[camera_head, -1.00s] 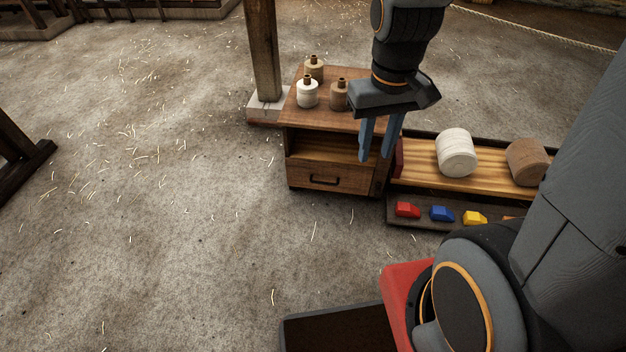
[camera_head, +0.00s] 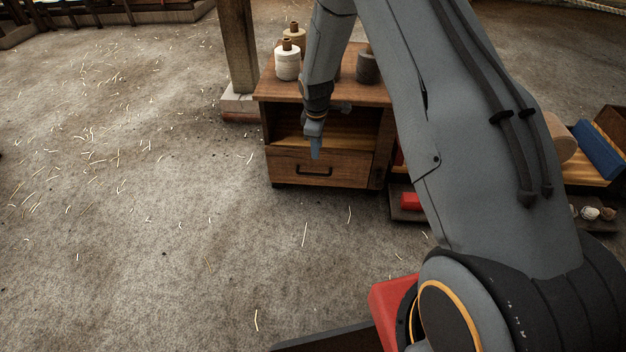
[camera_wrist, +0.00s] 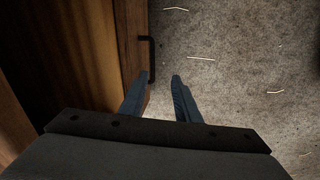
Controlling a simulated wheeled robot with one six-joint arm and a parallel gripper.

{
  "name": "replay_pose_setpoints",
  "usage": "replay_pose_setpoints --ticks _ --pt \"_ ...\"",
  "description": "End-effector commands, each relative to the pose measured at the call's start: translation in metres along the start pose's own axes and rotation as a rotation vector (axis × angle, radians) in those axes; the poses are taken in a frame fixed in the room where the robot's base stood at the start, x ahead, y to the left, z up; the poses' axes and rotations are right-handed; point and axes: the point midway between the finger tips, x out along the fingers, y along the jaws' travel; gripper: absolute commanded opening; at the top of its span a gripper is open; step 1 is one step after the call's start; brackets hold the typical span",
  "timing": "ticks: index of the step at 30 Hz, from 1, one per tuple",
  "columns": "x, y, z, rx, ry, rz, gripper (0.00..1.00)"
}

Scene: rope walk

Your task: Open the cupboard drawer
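The wooden cupboard (camera_head: 384,120) stands left of my arm in the head view, with an open shelf above its drawer (camera_head: 345,168). The drawer front is flush with the cupboard, so it looks closed. Its dark bar handle (camera_head: 314,173) is on the front; in the wrist view the handle (camera_wrist: 151,58) stands out from the wooden face. My gripper (camera_head: 315,152) points down just above the handle in the head view. In the wrist view its two blue fingers (camera_wrist: 161,77) are apart with bare floor between them. The left fingertip is close to the handle; I cannot tell whether it touches.
Spools, including a white one (camera_head: 287,62) and a dark one (camera_head: 367,66), stand on the cupboard top. A wooden post (camera_head: 239,45) rises beside it. A low rack with a red block (camera_head: 410,201) is at the right. The floor (camera_head: 200,220) in front is clear.

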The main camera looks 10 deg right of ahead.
Motion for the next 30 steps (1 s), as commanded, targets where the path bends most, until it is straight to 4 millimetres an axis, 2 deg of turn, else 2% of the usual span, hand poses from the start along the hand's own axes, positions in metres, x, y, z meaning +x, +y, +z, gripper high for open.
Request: replay_pose_setpoints --ticks 1,3,6,14,24,30 --pt "0.033 0.005 -0.005 -0.036 0.000 0.003 0.29" --pt "0.057 0.010 -0.009 -0.081 0.002 0.010 0.29" --pt "0.080 0.015 -0.014 -0.124 0.005 0.018 0.29" --pt "0.107 0.018 -0.016 -0.152 0.005 0.021 0.29" --pt "0.157 0.019 -0.016 -0.150 0.005 0.021 0.29" --pt "0.168 0.019 -0.016 -0.149 0.005 0.021 0.29"
